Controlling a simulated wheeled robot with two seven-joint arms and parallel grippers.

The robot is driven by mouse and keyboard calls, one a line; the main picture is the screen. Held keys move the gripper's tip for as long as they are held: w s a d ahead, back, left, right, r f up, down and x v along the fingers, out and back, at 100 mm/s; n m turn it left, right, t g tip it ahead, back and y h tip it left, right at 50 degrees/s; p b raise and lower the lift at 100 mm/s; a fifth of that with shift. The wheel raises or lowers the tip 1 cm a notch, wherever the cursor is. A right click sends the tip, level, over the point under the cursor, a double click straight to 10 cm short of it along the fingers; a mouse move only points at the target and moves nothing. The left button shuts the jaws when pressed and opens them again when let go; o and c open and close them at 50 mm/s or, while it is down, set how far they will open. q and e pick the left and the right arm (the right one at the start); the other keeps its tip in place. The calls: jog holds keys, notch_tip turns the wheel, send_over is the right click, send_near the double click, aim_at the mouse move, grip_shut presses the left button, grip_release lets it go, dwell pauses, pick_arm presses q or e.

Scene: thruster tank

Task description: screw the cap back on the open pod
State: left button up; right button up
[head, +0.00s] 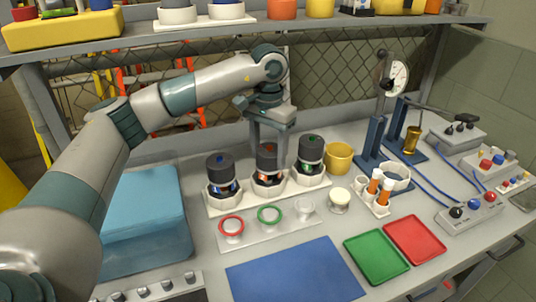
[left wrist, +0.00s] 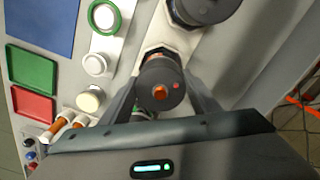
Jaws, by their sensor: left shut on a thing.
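Three pods stand in a row in white hexagonal bases, each with a dark grey cap: the left pod (head: 222,187) with a blue mark, the middle pod (head: 268,179) with an orange mark, the right pod (head: 309,168) with a green mark. My left gripper (head: 268,148) points down over the middle pod and is shut on its cap (left wrist: 159,84). In the left wrist view the fingers (left wrist: 161,92) sit on both sides of this cap. The cap is upright over the middle pod; I cannot tell if the threads are engaged. My right gripper is not in view.
In front lies a white strip (head: 250,243) with a red ring (head: 231,225), a green ring (head: 269,214) and a pale one. The blue mat (head: 293,272) is clear.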

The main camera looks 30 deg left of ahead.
aim_at(270, 147)
pick_arm(q)
jog(key=shift+d, duration=0.15)
jog(key=o, duration=1.1)
jog(key=shift+w+d, duration=0.1)
jog(key=shift+c, duration=0.2)
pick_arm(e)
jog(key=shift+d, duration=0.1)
pick_arm(q)
jog(key=shift+r, duration=0.1)
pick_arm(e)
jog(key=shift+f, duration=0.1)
pick_arm(q)
jog(key=shift+r, duration=0.55)
notch_tip(270, 147, up, 16)
jog(key=b, duration=0.1)
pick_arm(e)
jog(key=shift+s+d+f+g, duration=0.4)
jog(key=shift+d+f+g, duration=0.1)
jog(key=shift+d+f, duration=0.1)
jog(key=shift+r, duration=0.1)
